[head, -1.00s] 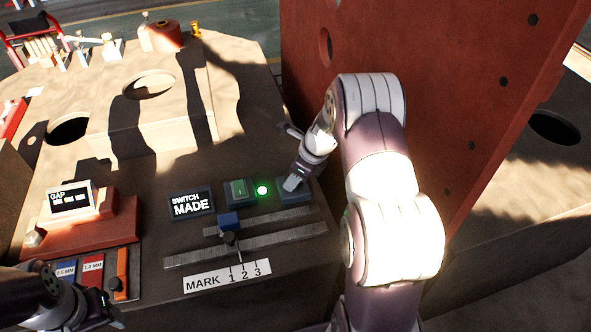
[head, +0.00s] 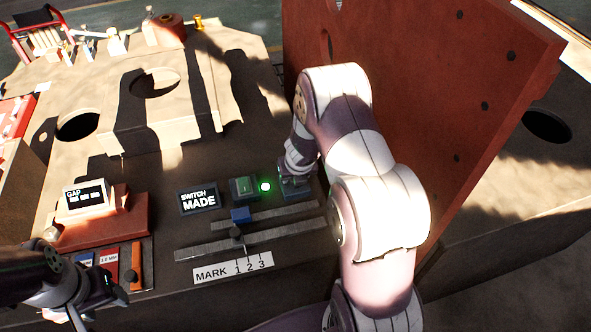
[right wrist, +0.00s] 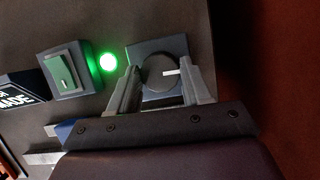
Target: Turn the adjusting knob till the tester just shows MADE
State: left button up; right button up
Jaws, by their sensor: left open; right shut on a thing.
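The adjusting knob (right wrist: 158,73) is a dark round knob with a white pointer line, on a blue base plate (right wrist: 150,50). My right gripper (right wrist: 160,80) is shut on the knob, one finger on each side. In the head view my right gripper (head: 293,178) hides most of the knob on its blue base (head: 297,196). The tester display (head: 198,200) reads SWITCH MADE. My left gripper (head: 102,294) is open and empty at the lower left.
A green rocker switch (head: 243,188) sits between display and lamp. Slide rails (head: 215,248) with a blue block (head: 240,215) and a 1-2-3 mark plate (head: 233,268) lie in front. A GAP display (head: 86,196) stands left. A tall red panel (head: 430,90) rises at the right.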

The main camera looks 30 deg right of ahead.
jog(key=m+p, duration=0.1)
jog(key=m+h+p, duration=0.1)
jog(key=m, duration=0.1)
jog(key=shift+a+r+m+g, duration=0.1)
jog(key=shift+r+m+g, duration=0.05)
jog(key=shift+m+g, duration=0.15)
jog(key=shift+w+m+g+h+p, duration=0.15)
jog(key=shift+m+h+p, duration=0.3)
jog(key=shift+m, duration=0.45)
jog(key=shift+m+g+h+p, duration=0.25)
jog(key=shift+m+p, duration=0.3)
jog(key=shift+m, duration=0.35)
jog(key=o, duration=1)
jog(key=shift+o, duration=0.2)
jog(key=p+v, duration=0.2)
jog(key=v, duration=1)
jog(key=shift+r, duration=0.15)
jog(key=shift+a, duration=0.1)
